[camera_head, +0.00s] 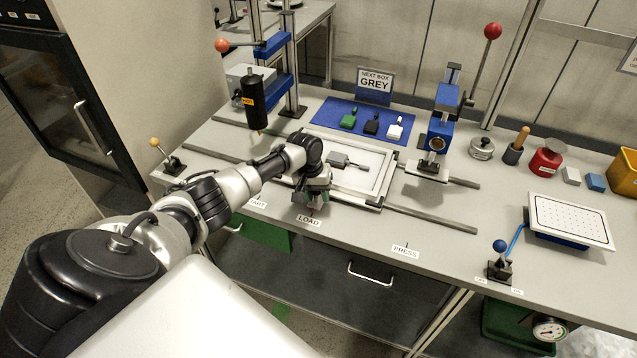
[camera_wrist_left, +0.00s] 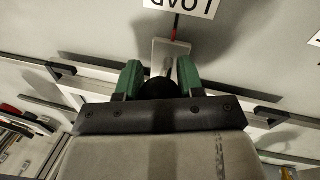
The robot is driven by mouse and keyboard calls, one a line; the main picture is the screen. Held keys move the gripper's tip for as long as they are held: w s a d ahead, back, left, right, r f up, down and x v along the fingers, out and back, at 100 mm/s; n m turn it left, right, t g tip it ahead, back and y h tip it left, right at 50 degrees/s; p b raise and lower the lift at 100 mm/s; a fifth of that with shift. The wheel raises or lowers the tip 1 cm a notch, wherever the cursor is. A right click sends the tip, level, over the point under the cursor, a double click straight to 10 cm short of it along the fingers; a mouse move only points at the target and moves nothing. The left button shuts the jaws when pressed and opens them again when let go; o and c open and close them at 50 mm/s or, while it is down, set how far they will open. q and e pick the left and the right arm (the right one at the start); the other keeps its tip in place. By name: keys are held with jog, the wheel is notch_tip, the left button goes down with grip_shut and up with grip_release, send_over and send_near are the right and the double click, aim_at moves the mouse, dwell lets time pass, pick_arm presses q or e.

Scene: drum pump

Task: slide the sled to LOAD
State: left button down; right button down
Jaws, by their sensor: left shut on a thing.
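The sled (camera_head: 383,181) is a white-framed tray on two metal rails, with a small dark grey piece (camera_head: 345,161) lying on its bed. My left gripper (camera_head: 313,196) is at the sled's front edge, just behind the LOAD label (camera_head: 308,220). In the left wrist view my green fingers (camera_wrist_left: 159,85) are shut on a round black knob (camera_wrist_left: 159,89). A pale metal tab (camera_wrist_left: 172,48) runs from the knob toward the LOAD label (camera_wrist_left: 182,4), and a thin red mark (camera_wrist_left: 175,28) shows between tab and label. My right gripper is not in view.
The heat unit (camera_head: 253,88) stands behind the sled's left end. The blue press (camera_head: 436,137) stands to the right, over the rails (camera_head: 440,222). The PRESS label (camera_head: 405,251) is right of LOAD. A blue mat (camera_head: 366,112) with several small boxes lies behind.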

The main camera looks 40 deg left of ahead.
pick_arm(q)
jog(key=c, duration=0.7)
grip_release()
jog(key=r, duration=0.3)
jog(key=a+r+b, duration=0.1)
jog(key=r, duration=0.6)
jog(key=shift+s+a+r, duration=0.35)
jog(key=shift+s+a, duration=0.05)
